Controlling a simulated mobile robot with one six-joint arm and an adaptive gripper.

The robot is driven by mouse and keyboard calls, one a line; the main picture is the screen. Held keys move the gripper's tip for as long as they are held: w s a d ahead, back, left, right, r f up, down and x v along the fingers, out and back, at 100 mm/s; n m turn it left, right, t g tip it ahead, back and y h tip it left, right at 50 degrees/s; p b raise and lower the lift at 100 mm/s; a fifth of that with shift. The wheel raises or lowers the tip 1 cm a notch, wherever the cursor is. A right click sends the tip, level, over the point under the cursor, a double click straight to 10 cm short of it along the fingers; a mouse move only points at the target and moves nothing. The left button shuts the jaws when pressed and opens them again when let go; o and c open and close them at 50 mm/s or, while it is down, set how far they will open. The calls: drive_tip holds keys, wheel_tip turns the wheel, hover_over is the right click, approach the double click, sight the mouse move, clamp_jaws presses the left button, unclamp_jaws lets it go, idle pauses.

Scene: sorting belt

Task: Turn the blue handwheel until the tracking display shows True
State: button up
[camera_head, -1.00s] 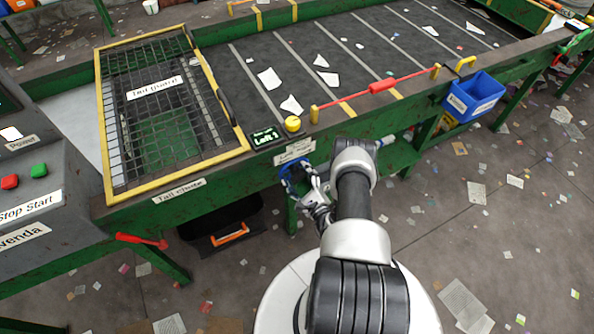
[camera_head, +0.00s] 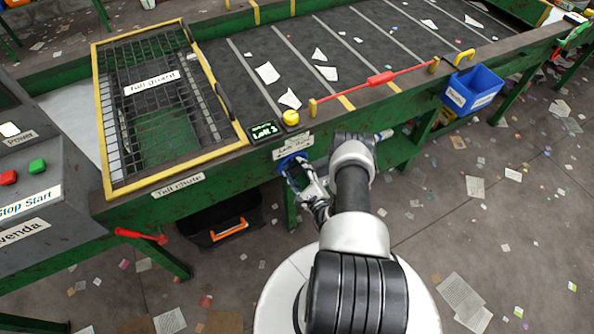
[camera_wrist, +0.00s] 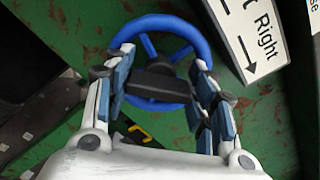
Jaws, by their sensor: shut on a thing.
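The blue handwheel (camera_head: 284,163) sits on the green side of the conveyor, under a small label. In the wrist view its blue rim (camera_wrist: 150,22) and spokes show around a dark hub. My gripper (camera_head: 297,170) is at the wheel, with one finger on each side of the hub; the wrist view shows my gripper (camera_wrist: 160,75) shut on the wheel. The fingers hide parts of the rim. The tracking display (camera_head: 264,130) has green text on black that seems to read "Left 3"; the small digit is hard to read.
A yellow button (camera_head: 291,117) is beside the display. A yellow-framed mesh guard (camera_head: 215,95) is to the left. A red bar (camera_head: 380,78) runs along the belt edge. A blue bin (camera_head: 472,90) hangs at the right. A "Right" arrow label (camera_wrist: 258,45) is close beside the wheel.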

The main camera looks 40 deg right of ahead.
drive_tip(key=shift+d+m+b, duration=0.1)
drive_tip(key=shift+m+b, duration=1.3)
drive_tip(key=shift+m, duration=1.4)
drive_tip(key=o, duration=1.1)
